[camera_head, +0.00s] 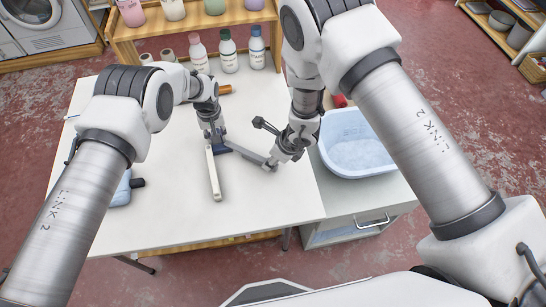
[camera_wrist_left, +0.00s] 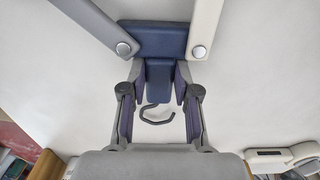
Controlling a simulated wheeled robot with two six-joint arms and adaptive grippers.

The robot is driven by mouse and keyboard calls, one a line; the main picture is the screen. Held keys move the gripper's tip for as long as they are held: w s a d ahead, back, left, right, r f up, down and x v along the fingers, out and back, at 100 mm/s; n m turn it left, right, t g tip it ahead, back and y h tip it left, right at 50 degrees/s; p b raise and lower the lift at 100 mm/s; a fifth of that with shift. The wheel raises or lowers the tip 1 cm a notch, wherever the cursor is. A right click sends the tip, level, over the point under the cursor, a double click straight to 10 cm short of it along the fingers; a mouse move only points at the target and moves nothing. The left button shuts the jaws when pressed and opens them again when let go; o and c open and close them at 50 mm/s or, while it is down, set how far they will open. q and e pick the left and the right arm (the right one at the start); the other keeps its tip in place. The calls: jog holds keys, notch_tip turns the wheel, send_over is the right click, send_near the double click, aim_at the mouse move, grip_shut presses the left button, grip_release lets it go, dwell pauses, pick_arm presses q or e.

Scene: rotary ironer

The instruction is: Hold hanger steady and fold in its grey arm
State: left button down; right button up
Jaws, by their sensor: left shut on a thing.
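The folding hanger has a dark blue hub (camera_wrist_left: 155,38), a white arm (camera_head: 214,176) and a grey arm (camera_head: 246,153). In the head view the white arm points toward the table's front and the grey arm slants out to the right, so the two stand apart. My left gripper (camera_wrist_left: 160,78) is shut on the stem below the hub; the dark hook (camera_wrist_left: 155,112) shows between its fingers. My right gripper (camera_head: 273,163) is at the outer end of the grey arm; its fingers are too small to tell whether they grip it.
Three bottles (camera_head: 229,56) stand at the table's back. A pale blue basin (camera_head: 354,142) is close to the right of my right gripper. A blue object with a dark knob (camera_head: 122,190) lies at the left edge. The white table's front (camera_head: 250,207) is clear.

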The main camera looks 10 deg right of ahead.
jog(key=v, duration=1.2)
jog(key=shift+c, duration=0.4)
